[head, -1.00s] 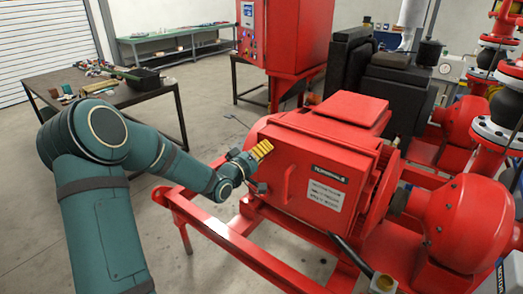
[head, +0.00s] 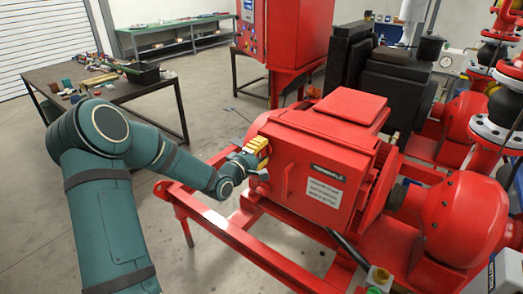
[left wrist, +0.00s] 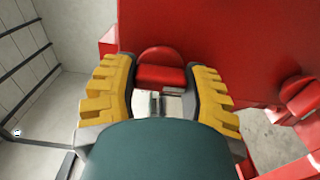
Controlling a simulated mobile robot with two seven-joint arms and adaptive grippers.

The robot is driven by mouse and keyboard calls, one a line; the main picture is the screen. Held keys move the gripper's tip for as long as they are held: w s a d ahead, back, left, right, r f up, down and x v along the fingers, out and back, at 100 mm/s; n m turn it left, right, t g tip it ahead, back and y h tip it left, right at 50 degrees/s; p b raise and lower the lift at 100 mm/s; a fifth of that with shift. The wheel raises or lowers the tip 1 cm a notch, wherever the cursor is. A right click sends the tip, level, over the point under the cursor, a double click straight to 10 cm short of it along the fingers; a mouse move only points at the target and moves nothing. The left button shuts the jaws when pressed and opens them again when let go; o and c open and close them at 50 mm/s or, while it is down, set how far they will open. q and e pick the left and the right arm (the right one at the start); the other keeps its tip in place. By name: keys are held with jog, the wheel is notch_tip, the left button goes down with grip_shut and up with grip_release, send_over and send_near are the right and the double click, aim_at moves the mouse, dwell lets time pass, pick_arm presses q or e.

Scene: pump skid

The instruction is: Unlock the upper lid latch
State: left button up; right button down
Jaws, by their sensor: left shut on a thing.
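The red box with a lid (head: 318,165) stands on the red skid, with a handle and a white label on its front. The upper lid latch (left wrist: 160,66), a red rounded tab, shows in the left wrist view between my yellow fingers. My left gripper (head: 257,150) is at the left side of the box, near its top edge. In the left wrist view, my left gripper (left wrist: 163,78) is shut on the latch. In the head view the fingers hide the latch. My right gripper is not in view.
A second red tab (left wrist: 300,97) is on the right in the left wrist view. The red skid frame (head: 225,225) runs below my left arm. A pump (head: 465,215) is on the right. A cluttered table (head: 105,95) stands at the back left, with open floor between.

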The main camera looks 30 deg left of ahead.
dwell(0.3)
pick_arm(q)
jog(key=o, duration=1.2)
jog(key=shift+s, duration=0.15)
jog(key=s, duration=1.1)
jog(key=shift+s+a, duration=0.35)
jog(key=shift+a, duration=0.1)
jog(key=shift+f, duration=0.1)
